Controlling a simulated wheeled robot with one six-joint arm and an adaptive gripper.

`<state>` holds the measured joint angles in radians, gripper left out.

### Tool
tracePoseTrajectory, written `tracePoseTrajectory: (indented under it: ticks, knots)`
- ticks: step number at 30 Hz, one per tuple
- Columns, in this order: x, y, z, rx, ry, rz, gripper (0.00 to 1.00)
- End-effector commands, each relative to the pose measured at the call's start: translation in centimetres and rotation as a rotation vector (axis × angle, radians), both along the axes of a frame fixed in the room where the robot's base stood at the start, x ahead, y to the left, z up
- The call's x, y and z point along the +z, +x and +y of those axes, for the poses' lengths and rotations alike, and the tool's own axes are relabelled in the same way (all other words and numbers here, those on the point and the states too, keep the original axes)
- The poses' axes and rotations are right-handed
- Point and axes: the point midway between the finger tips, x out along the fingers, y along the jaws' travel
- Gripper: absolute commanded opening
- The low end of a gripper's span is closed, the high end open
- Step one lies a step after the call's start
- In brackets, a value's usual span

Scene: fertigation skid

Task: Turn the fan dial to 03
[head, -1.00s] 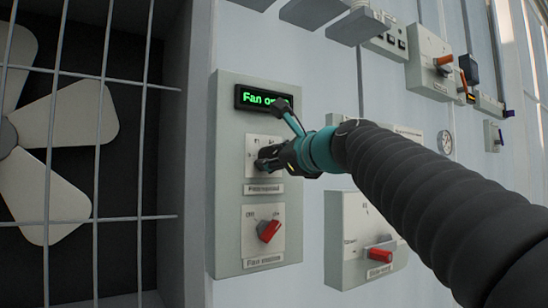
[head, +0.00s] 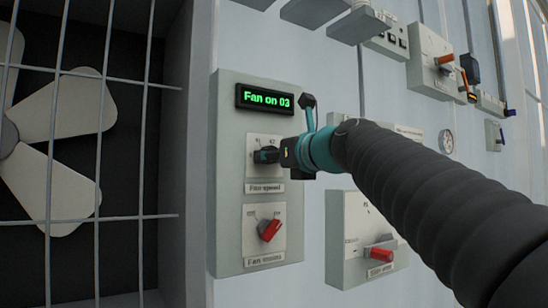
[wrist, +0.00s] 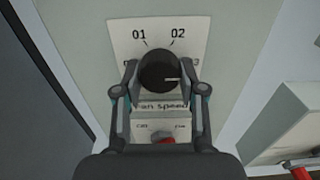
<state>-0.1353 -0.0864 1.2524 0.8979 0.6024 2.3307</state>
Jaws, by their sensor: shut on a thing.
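The black fan speed dial (wrist: 158,70) sits on its white plate in the wrist view, with 01 and 02 printed above it. Its white mark points right, toward a partly hidden number ending in 3. My gripper (wrist: 161,78) is shut on the dial, one finger on each side. In the head view the dial (head: 266,155) shows just left of my gripper (head: 280,154). The display (head: 265,98) above it reads "Fan on 03" in green.
A red switch (head: 268,230) sits below the dial on the same grey panel (head: 229,200). Another red-handled box (head: 345,255) is at lower right. A caged fan (head: 60,130) stands at left. Further boxes and a gauge (head: 446,142) are on the wall at right.

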Motion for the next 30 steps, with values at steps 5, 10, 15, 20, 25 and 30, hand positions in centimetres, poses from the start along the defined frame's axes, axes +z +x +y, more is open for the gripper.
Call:
tracePoseTrajectory:
  ticks: [5, 10, 15, 20, 25, 30]
  knots:
    - [0.02, 0.03, -0.03, -0.001, 0.019, 0.011, 0.06]
    - [0.02, 0.03, -0.03, -0.001, 0.022, 0.014, 0.06]
    - [0.02, 0.02, -0.03, -0.001, 0.022, 0.014, 0.06]
    - [0.02, 0.02, -0.03, -0.001, 0.021, 0.013, 0.65]
    - [0.01, -0.01, 0.01, 0.000, 0.020, 0.013, 0.65]
    - [0.04, -0.20, -0.12, 0.000, 0.020, 0.013, 0.65]
